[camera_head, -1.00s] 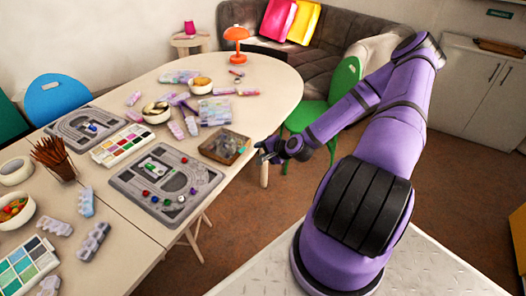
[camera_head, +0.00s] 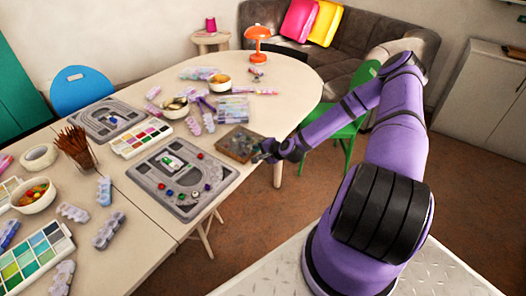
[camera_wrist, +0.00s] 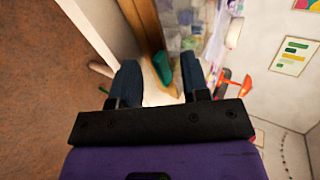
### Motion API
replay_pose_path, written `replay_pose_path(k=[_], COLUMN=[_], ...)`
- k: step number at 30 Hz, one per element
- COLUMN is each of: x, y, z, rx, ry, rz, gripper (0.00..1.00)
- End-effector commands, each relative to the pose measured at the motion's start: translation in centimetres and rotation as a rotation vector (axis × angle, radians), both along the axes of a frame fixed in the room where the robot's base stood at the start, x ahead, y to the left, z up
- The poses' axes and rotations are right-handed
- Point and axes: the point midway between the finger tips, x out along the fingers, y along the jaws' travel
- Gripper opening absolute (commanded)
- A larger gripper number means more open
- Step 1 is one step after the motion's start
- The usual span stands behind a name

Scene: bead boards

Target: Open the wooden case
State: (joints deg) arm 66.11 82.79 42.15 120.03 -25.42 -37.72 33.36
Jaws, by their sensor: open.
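The wooden case (camera_head: 238,142), a low brown box with a greyish, mottled top, lies near the table's right edge. Its lid looks down, though the details are too small to be sure. My gripper (camera_head: 263,155) is at the case's right front corner; I cannot tell whether it touches. In the wrist view, my gripper (camera_wrist: 158,78) has its two dark blue fingers apart, with nothing clearly held between them. A brown wooden strip (camera_wrist: 146,22) beyond the fingers appears to be the case's side. A teal piece (camera_wrist: 163,68) shows between the fingertips.
A grey bead board (camera_head: 182,180) with beads lies left of the case. A clear-lidded organiser (camera_head: 233,108) and bowls stand behind it. The table (camera_head: 290,90) is bare to the case's right rear. A green chair (camera_head: 345,135) stands beyond my arm.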

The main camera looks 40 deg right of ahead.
Motion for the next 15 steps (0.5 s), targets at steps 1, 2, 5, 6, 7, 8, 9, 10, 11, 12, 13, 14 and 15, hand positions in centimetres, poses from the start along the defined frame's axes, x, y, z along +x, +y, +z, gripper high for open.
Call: replay_pose_path(k=[1,2,5,6,7,8,9,10,11,12,13,14,15], x=[0.01,0.02,0.0,0.0,-0.01,-0.01,-0.01,-0.01,0.0,-0.01,-0.01,-0.01,0.0], y=[0.0,-0.01,-0.02,-0.02,-0.02,-0.02,-0.03,-0.03,-0.03,-0.03,-0.03,-0.03,-0.03], z=[-0.01,0.0,0.01,0.01,0.01,0.01,0.01,0.01,0.02,0.02,0.02,0.02,0.05], rx=[0.0,0.0,0.0,0.0,0.0,0.0,0.0,0.0,0.0,-0.001,-0.001,-0.001,-0.001], ry=[0.0,0.0,0.0,0.0,0.0,0.0,0.0,0.0,0.0,0.0,0.0,0.0,0.001], rz=[0.0,0.0,0.0,0.0,0.0,0.0,0.0,0.0,0.0,-0.001,-0.001,-0.001,-0.001], gripper=[0.42,0.42,0.42,0.35,0.29,0.22,0.12,0.06,0.0,0.0,0.0,0.0,0.0])
